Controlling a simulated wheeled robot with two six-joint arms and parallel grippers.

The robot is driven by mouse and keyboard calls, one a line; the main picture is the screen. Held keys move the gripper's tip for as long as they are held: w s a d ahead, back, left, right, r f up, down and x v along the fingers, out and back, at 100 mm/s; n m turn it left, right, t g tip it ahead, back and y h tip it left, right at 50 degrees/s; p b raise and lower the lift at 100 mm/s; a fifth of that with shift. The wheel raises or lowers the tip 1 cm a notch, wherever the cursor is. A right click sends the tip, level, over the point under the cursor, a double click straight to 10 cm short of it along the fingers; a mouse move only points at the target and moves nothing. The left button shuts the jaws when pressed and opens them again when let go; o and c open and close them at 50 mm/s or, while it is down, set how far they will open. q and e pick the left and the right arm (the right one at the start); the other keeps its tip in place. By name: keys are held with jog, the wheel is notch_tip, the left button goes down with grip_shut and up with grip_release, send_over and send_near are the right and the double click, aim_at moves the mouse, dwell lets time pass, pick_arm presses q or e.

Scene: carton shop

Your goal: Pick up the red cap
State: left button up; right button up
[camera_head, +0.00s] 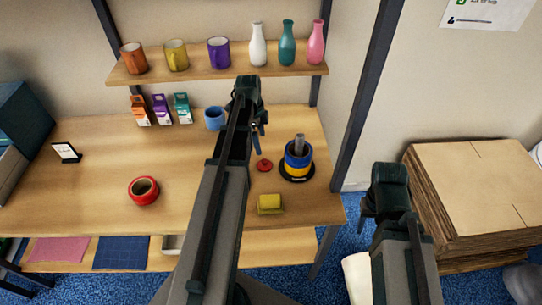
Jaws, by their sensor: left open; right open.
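The red cap (265,165) is a small flat red disc with a knob. It lies on the wooden table, just left of a dark round base that holds blue and yellow rings. My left gripper (257,138) points down above the table, slightly behind and left of the cap. It is open and apart from the cap, with nothing seen between its fingers. My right gripper (370,212) hangs over the floor right of the table, away from the cap. It is open, but its fingertips are hardly visible.
The ring stand (298,162) is close on the cap's right, and a yellow block (270,204) is in front. A blue mug (215,118), small cartons (161,110) and a red tape roll (143,191) are further left. A shelf (215,72) with mugs and bottles is behind.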

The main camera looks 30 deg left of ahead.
pick_arm(q)
jog(key=b, duration=0.9)
send_near(264, 160)
jog(key=f, duration=0.2)
jog(key=d+f, duration=0.1)
jog(key=f, duration=0.2)
jog(key=shift+s+d, duration=0.15)
jog(key=shift+d, duration=0.05)
pick_arm(e)
notch_tip(264, 160, down, 9)
jog(key=shift+w+r, duration=0.2)
jog(key=shift+w, duration=0.1)
pick_arm(q)
jog(key=f+b, duration=0.5)
jog(key=shift+w+f, duration=0.15)
jog(key=shift+w, duration=0.15)
pick_arm(e)
notch_tip(264, 160, down, 5)
jog(key=shift+f, duration=0.1)
pick_arm(q)
jog(key=c, duration=1.3)
